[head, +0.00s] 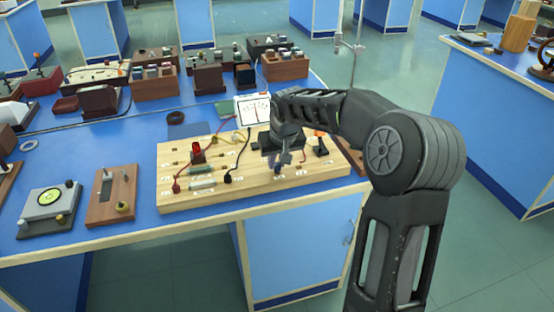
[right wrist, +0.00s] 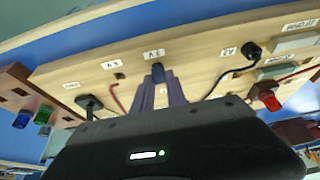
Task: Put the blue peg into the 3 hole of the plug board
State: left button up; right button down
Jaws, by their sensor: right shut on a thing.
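The plug board (head: 215,155) is a pale wooden slab on the blue bench, with white labels, leads and small parts. It also fills the upper right wrist view (right wrist: 205,65). My right gripper (right wrist: 159,88) reaches over its front part and is shut on the blue peg (right wrist: 157,71). The peg is at the board just by an upside-down label reading like 3 V (right wrist: 154,54). I cannot tell whether its tip is in the hole or only above it. My left gripper is not in view.
A black plug with a lead (right wrist: 252,49) is on one side of the peg; an open hole (right wrist: 120,76) and a red lead are on the other. A red part (head: 197,150) stands on the board. A brown block (head: 112,195) lies left of it.

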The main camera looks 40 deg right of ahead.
jog(key=shift+f, duration=0.2)
jog(key=c, duration=1.3)
grip_release()
jog(key=shift+o, duration=0.2)
jog(key=shift+r, duration=0.1)
jog(key=v, duration=0.7)
jog(key=shift+r, duration=0.3)
jog(key=shift+s, duration=0.2)
